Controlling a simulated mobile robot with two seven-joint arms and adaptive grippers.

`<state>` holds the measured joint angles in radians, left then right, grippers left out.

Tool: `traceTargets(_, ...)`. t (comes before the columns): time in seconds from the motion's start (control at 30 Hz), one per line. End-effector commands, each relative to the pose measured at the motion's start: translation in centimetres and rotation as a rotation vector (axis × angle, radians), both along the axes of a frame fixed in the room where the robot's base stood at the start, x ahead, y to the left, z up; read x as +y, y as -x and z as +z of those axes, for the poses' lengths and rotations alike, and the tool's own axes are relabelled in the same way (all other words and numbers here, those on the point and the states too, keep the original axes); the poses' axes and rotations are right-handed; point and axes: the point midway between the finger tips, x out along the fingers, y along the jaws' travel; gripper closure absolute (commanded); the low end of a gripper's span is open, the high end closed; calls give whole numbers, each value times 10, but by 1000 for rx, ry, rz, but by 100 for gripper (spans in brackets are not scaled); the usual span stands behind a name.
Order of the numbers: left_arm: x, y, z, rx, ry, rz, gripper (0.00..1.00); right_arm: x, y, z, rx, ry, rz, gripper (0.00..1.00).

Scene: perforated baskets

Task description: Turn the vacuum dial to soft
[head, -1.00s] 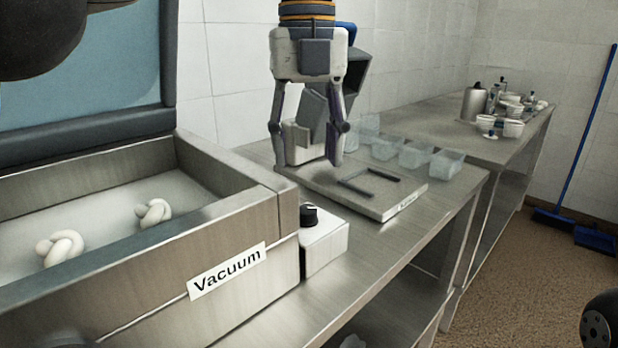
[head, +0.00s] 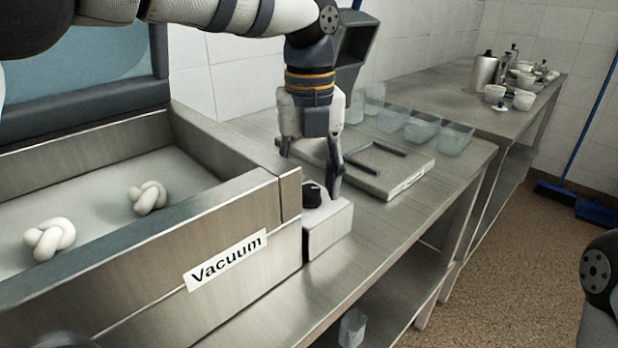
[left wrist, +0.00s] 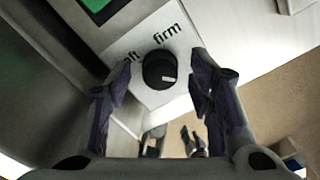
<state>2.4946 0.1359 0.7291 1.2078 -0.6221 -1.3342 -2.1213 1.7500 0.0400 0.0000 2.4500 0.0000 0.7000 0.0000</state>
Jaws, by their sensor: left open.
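The black vacuum dial (head: 311,194) sits on a white control box (head: 328,228) at the right end of the steel vacuum machine (head: 150,262). The left wrist view shows the dial (left wrist: 159,69) from above, with a light mark towards its lower right. The word "firm" (left wrist: 168,36) is printed above it; the label at its upper left reads "oft", its start hidden. My left gripper (head: 311,168) is open, pointing down just above the dial. In the left wrist view its fingers (left wrist: 162,78) stand either side of the dial, apparently apart from it.
The machine's raised lid (head: 90,75) stands at left, with white knotted pieces (head: 50,238) in the chamber. Behind the box are a flat scale-like plate (head: 405,180) and clear tubs (head: 421,127). The steel counter right of the box is bare.

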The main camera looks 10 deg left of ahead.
Motion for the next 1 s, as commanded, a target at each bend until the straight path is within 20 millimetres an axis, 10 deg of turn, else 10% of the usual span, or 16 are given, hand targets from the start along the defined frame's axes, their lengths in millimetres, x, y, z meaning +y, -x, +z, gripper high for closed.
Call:
traceTargets(0.17, 0, 0, -1, 1, -1, 0, 54, 0, 0, 0, 1, 0, 0, 60)
traceTargets(0.37, 0, 0, 0, 2, 0, 0, 100, 0, 0, 0, 1, 0, 0, 60)
traceTargets(1.0, 1, 1, 1, 1, -1, 230, 100, 0, -9, 8, -33, 0, 0, 60)
